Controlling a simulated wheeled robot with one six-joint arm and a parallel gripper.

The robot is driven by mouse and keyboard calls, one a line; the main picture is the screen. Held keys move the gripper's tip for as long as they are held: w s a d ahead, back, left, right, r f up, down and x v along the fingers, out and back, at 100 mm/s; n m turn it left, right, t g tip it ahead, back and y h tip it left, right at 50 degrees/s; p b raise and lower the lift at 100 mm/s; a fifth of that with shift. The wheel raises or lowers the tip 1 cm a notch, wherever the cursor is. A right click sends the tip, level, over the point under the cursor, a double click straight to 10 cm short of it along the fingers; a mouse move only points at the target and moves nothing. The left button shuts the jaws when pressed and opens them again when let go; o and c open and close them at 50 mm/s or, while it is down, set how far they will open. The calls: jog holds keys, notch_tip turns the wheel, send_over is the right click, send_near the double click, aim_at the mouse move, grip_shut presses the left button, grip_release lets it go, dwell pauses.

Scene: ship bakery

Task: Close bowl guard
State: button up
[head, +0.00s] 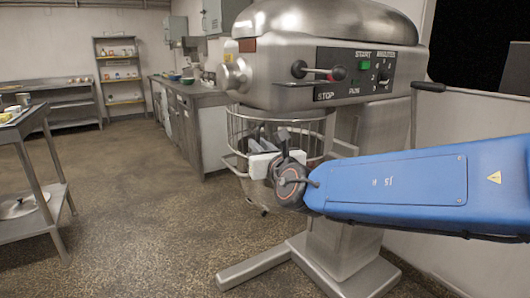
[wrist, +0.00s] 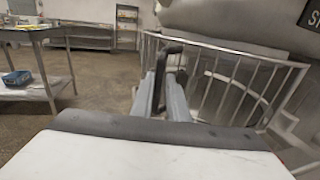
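The mixer (head: 330,75) stands at the centre right of the head view. Its wire bowl guard (head: 236,130) hangs below the mixer head as a curved cage of metal bars. In the wrist view the guard's bars (wrist: 237,95) spread to the right of centre. A dark bent handle (wrist: 172,47) rises at the guard's near side. My gripper (head: 262,140) is at the front of the guard. In the wrist view its two grey fingers (wrist: 164,88) are close together, with the handle between them. The mixer bowl is mostly hidden behind the guard and my arm.
The mixer's foot (head: 260,266) spreads across the floor below my arm. A metal table (head: 35,115) with a lower shelf stands at the left. A counter (head: 190,95) runs along the wall behind the mixer, and a shelf rack (head: 120,70) stands farther back. The floor between is clear.

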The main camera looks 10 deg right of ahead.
jog(key=v, duration=1.7)
jog(key=shift+s, duration=0.15)
jog(key=s+d+f+m+g+h, duration=0.1)
jog(key=d+f+m+g+h, duration=0.25)
jog(key=d+f+m, duration=0.45)
jog(key=s+d+f+m+g+h, duration=0.1)
jog(key=d+f+m+g+h, duration=0.3)
jog(key=d+m, duration=0.75)
jog(key=s+a+f+m+g+y, duration=0.1)
jog(key=s+f+m+g, duration=0.1)
jog(key=s+f+m, duration=0.3)
jog(key=s+a+f+m+g+y, duration=0.1)
jog(key=s+f+m, duration=0.4)
jog(key=m, duration=0.9)
jog(key=shift+s+f+g+y, duration=0.2)
jog(key=shift+s+g+y, duration=0.25)
jog(key=shift+g+y, duration=0.5)
jog(key=shift+a, duration=0.15)
